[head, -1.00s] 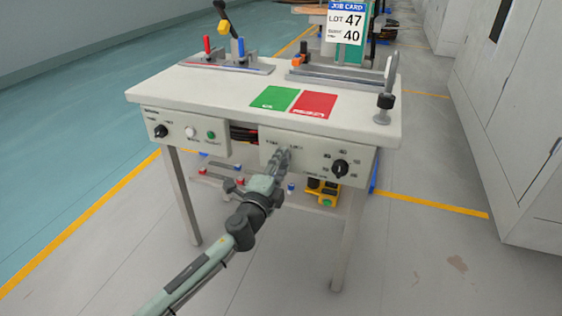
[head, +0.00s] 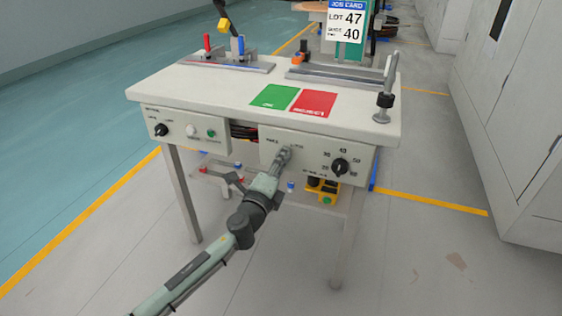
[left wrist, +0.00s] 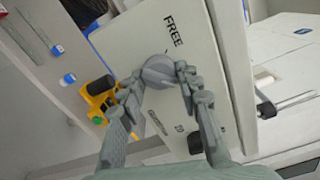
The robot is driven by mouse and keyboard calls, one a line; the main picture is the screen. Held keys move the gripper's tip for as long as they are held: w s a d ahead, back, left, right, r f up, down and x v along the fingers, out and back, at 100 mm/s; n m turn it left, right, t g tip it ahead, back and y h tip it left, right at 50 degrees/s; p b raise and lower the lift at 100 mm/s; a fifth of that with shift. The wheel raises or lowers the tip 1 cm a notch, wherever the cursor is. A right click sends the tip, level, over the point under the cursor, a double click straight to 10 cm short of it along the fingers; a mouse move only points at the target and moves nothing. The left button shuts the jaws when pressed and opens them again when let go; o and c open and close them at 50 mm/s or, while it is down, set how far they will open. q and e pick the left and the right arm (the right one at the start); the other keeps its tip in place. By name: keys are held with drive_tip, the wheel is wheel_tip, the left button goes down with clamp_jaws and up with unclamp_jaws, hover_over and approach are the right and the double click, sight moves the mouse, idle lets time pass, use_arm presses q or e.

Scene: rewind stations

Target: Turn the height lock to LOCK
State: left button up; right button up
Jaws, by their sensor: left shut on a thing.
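The height lock is a round grey knob (left wrist: 158,72) on the front panel (head: 309,158) at the right of the workbench. The word FREE is printed beside it in the left wrist view; the other label is hidden or too small to read there. My left gripper (head: 284,154) reaches the panel from below and is shut on the knob. In the left wrist view its fingers (left wrist: 158,88) lie on either side of the knob. I cannot tell where the knob points. My right gripper is out of view.
A black dial (head: 340,166) with a number scale sits right of the lock. A second panel (head: 186,131) with a black knob is at the left. Green (head: 273,96) and red (head: 314,103) mats lie on the bench top. Yellow gear (head: 328,199) is below.

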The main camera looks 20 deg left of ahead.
use_arm(q)
drive_tip(key=o, duration=1.1)
drive_tip(key=shift+o, duration=0.2)
drive_tip(key=shift+s, duration=0.1)
drive_tip(key=s, duration=1.2)
drive_tip(key=shift+a, duration=0.25)
